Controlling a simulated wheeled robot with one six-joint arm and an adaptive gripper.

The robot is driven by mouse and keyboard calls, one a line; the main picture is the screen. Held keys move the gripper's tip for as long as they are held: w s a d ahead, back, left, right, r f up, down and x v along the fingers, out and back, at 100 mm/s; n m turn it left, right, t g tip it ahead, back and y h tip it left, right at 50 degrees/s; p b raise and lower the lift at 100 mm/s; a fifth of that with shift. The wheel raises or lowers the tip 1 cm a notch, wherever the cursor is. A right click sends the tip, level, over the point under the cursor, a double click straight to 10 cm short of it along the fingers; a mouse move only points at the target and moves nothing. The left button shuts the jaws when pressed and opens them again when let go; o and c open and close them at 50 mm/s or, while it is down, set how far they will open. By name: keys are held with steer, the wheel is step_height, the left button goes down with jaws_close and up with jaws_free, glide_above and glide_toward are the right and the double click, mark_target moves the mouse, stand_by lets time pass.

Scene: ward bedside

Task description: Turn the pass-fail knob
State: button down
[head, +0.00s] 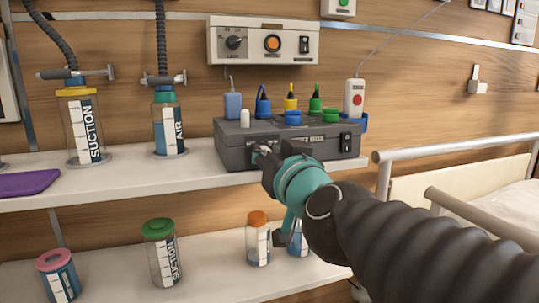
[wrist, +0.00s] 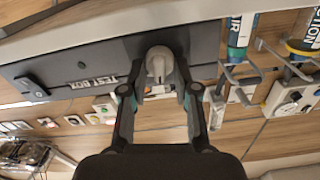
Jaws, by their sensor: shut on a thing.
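The dark grey test box (head: 232,152) sits on the upper shelf, and it fills the upper part of the wrist view with its "TEST BOX" label (wrist: 97,82). A light grey knob (wrist: 159,66) on its front face shows in the wrist view. I take it as the pass-fail knob; no pass or fail lettering is readable. My gripper (wrist: 160,78) is shut on this knob, one finger on each side. In the head view my gripper (head: 265,158) is at the box front and hides most of the knob.
A black rocker switch (head: 347,142) is at the box's right end. Colored plugs (head: 290,104) and a white remote (head: 354,98) stand on top or behind. Suction (head: 85,125) and air (head: 170,122) bottles stand left. A bed rail (head: 455,145) is right. A wall panel (head: 263,42) hangs above.

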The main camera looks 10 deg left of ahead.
steer(key=shift+w+d+m+b, duration=0.15)
steer(key=shift+m+b, duration=0.15)
steer(key=shift+m, duration=1.5)
steer(key=shift+d+m+b, duration=0.1)
steer(key=shift+m+b, duration=0.15)
steer(key=shift+m, duration=1.55)
steer(key=c, duration=0.9)
jaws_free()
steer(key=shift+o, duration=0.2)
steer(key=shift+f, duration=0.1)
steer(key=v, duration=1.2)
steer(key=shift+a, duration=0.1)
